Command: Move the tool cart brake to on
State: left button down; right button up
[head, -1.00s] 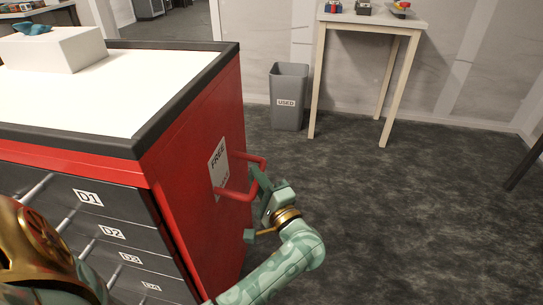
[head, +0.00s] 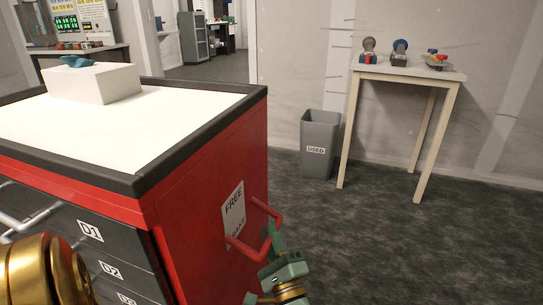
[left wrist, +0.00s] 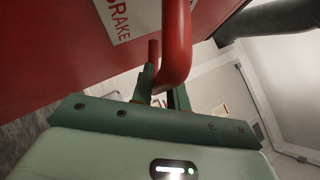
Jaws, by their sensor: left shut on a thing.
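The red tool cart (head: 200,195) stands at the left with a white top and dark rim. A red U-shaped brake handle (head: 267,208) sticks out from its side over a white label (head: 233,204). The label reads FREE at the top; its lower word is partly covered, and BRAKE shows in the left wrist view. My left gripper (head: 269,238) is shut on the handle's outer bar. In the left wrist view the red handle (left wrist: 177,40) runs down between the fingers (left wrist: 162,92). My right gripper is not in view.
A white box (head: 93,84) with a teal item lies on the cart top. Drawer pulls (head: 40,216) stick out in front. A grey bin (head: 318,150) and a small table (head: 410,72) with several items stand by the back wall. The floor right of the cart is clear.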

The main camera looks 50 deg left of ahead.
pick_arm(q)
jog(key=shift+f, duration=0.15)
jog(key=c, duration=1.4)
grip_release()
jog(key=shift+o, duration=0.2)
jog(key=shift+d, duration=0.1)
